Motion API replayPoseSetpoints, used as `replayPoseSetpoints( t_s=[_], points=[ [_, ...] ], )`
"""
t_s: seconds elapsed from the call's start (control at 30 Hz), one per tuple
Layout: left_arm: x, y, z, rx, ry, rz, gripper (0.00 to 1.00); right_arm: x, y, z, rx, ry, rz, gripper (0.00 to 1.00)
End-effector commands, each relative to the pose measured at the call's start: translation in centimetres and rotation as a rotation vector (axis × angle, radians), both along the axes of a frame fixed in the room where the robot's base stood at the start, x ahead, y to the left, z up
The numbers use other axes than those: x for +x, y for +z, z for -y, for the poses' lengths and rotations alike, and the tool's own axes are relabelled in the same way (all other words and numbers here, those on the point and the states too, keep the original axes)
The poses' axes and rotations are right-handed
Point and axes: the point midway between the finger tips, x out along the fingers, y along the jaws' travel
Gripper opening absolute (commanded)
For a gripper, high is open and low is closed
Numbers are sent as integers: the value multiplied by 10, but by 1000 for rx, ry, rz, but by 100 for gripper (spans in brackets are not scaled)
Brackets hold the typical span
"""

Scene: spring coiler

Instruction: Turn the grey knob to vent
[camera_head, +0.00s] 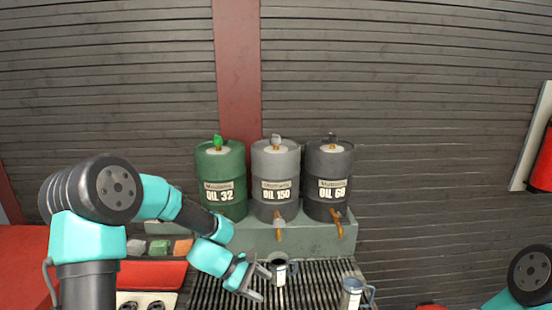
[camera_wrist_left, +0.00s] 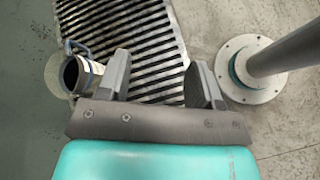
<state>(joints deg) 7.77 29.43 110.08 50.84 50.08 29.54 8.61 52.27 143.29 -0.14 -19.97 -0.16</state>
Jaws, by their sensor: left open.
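The grey knob (camera_head: 276,140) sits on top of the middle grey drum (camera_head: 275,165), labelled OIL 150. The knob is small here, and I cannot read its setting or any vent mark. My left gripper (camera_head: 262,283) is open, low over the slatted grate, well below and in front of the drum. In the left wrist view its two fingers (camera_wrist_left: 162,80) stand apart with only grate between them. A metal mug (camera_head: 281,268) stands close beside the left gripper. My right gripper is out of view; only part of its arm shows at the lower right.
A green drum (camera_head: 219,175) with a green knob and a dark drum (camera_head: 328,170) with a dark knob flank the grey one on a green stand (camera_head: 310,238). Copper taps hang in front. Another mug (camera_head: 351,293) stands right on the grate (camera_head: 315,280). A mug (camera_wrist_left: 80,72) shows left of the fingers.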

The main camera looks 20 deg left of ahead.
Motion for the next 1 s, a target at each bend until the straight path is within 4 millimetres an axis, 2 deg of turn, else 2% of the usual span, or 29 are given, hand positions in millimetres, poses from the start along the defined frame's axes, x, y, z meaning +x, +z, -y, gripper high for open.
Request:
replayPoseSetpoints(
  t_s=[0.27,0.47,0.77,1.0],
  points=[
    [0,23,-13,243,-291,76,60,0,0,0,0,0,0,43],
    [13,50,-31,467,-472,139,60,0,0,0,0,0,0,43],
    [52,110,-55,849,-648,253,60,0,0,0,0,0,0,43],
    [95,173,-59,1176,-674,361,60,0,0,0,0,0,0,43]
  ],
)
